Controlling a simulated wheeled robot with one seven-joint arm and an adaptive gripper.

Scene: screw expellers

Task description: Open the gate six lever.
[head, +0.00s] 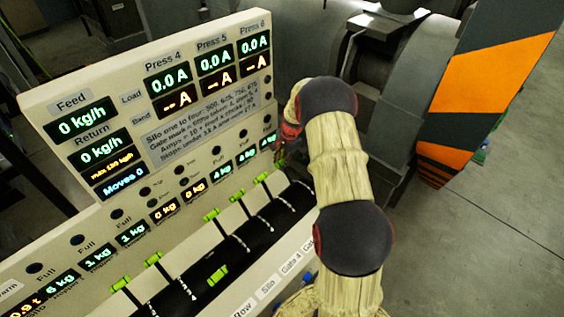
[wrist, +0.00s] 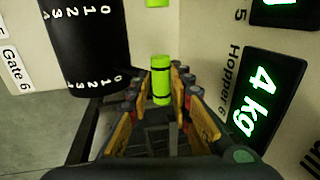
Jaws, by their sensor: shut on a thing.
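The gate six lever has a bright green handle (wrist: 161,86) with dark bands. It stands between the two fingers of my gripper (wrist: 160,92) in the wrist view, and the fingers are shut on it. The handle is near the 0 end of a black curved scale (wrist: 85,45) marked 0 to 4. A "Gate 6" label (wrist: 15,68) lies at the far end of that scale. In the head view my gripper (head: 284,150) is at the panel's right end, partly hidden by my arm, which also covers the Gate 6 label area.
The Hopper 6 display (wrist: 262,98) reads 4 kg, close to my gripper's right side. Other green levers (head: 238,195) run leftward along the sloping console. A tall display board (head: 155,90) stands behind them. Open floor (head: 500,200) lies to the right.

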